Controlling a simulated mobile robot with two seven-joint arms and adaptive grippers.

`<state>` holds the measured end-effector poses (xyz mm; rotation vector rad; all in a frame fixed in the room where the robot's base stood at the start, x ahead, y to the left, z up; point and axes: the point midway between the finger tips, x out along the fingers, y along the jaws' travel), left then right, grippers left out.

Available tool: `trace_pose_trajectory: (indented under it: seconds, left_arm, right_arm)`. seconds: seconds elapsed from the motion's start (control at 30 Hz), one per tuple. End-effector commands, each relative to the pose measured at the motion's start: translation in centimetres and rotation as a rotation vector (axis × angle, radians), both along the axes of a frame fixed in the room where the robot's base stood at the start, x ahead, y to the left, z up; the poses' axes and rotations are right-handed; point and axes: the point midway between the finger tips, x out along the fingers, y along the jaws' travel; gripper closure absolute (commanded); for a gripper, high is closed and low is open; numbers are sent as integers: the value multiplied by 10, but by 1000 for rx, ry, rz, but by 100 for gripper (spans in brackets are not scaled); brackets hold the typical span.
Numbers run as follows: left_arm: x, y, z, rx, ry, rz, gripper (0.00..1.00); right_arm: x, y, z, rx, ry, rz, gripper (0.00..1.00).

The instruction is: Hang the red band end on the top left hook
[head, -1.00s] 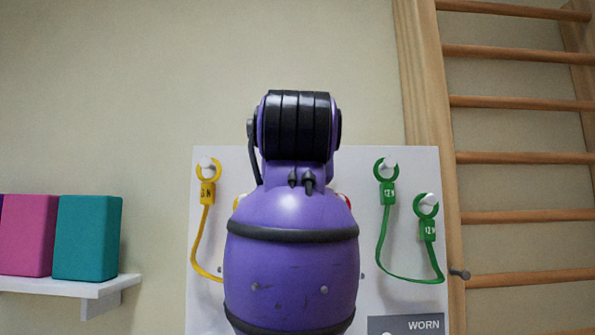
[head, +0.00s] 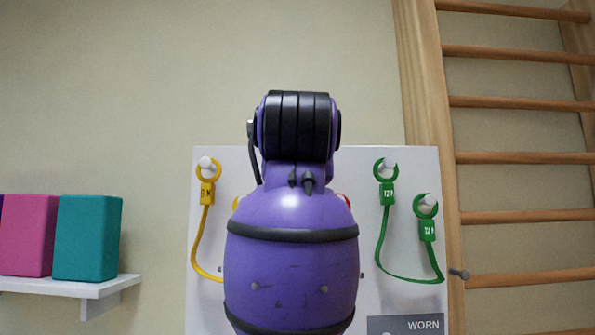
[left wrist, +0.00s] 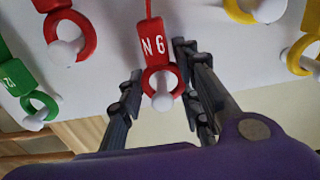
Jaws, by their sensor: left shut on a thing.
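The red band end (left wrist: 168,50), a red tag with white lettering and a ring, is between the fingers of my left gripper (left wrist: 158,62) in the left wrist view. The gripper is shut on it. A white hook knob (left wrist: 162,101) shows at the ring's opening; I cannot tell whether the ring is around its peg. The other red end (left wrist: 72,35) is on a white peg (left wrist: 64,54) at the left. In the head view my purple arm hides the gripper and most of the red band; a red sliver (head: 347,201) shows beside it. My right gripper is not in view.
The white board (head: 410,163) also holds a yellow band (head: 207,192) at left and a green band (head: 387,193) at right, both on white pegs. A shelf (head: 95,287) with coloured blocks is at left, wooden wall bars (head: 425,80) at right.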

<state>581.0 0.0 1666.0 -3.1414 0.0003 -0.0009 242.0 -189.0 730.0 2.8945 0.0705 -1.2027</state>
Motion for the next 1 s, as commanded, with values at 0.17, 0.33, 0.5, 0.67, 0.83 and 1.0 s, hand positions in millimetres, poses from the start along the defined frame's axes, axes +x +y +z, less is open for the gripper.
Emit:
trace_pose_trajectory:
  seconds: [0.17,0.33,0.5,0.67,0.83,1.0]
  left_arm:
    - [0,0,0,0,0,1,100]
    - [0,0,0,0,0,1,100]
    - [0,0,1,0,0,1,100]
    - [0,-2,4,0,0,0,100]
    - [0,-3,9,0,-1,0,100]
    - [0,-3,9,0,0,0,100]
  right_arm:
    - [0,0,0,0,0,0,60]
    - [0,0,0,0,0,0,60]
    - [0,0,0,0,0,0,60]
    - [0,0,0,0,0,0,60]
    - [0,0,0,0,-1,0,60]
    - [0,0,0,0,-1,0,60]
